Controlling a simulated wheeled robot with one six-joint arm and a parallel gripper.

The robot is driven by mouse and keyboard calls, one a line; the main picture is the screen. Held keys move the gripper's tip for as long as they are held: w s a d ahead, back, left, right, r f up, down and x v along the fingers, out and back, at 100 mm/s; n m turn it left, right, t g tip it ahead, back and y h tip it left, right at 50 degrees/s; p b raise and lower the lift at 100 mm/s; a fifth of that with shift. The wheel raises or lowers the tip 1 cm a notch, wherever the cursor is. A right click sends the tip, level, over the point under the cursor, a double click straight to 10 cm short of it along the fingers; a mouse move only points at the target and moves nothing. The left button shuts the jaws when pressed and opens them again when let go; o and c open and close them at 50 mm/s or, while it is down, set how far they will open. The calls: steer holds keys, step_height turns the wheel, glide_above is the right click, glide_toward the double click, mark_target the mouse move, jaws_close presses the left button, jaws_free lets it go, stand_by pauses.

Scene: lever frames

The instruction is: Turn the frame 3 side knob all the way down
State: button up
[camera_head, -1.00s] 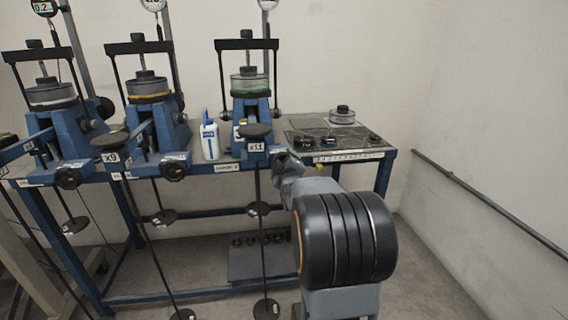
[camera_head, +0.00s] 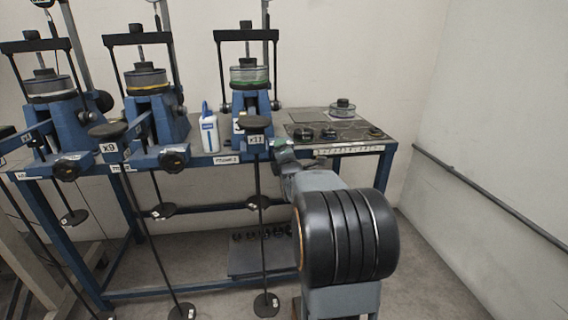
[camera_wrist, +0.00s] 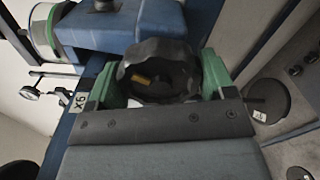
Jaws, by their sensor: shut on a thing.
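The frame 3 side knob (camera_wrist: 160,58) is black and lobed, with a small yellow mark on its face, in the middle of the wrist view. My gripper (camera_wrist: 165,80) has its green fingers on either side of the knob and is shut on it. In the head view my gripper (camera_head: 283,151) is at the right side of frame 3 (camera_head: 250,102), the rightmost blue frame with a green ring. There the knob is hidden behind my gripper and wrist.
A white bottle (camera_head: 208,134) with a blue cap stands left of frame 3. Black knobs sit on the table's right part (camera_head: 345,135). A weighted hanging rod (camera_head: 260,225) is left of my arm. Two more frames stand further left. A wall rail runs along the right.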

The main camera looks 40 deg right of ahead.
steer(key=shift+n+b, duration=0.4)
steer(key=o, duration=1.2)
steer(key=shift+w+d+r+p, duration=0.1)
steer(key=shift+p, duration=0.25)
steer(key=shift+s+a+b, duration=0.25)
steer(key=shift+s+b, duration=0.15)
steer(key=shift+b, duration=0.05)
steer(key=shift+b+v, duration=1.4)
steer(key=shift+v, duration=1.2)
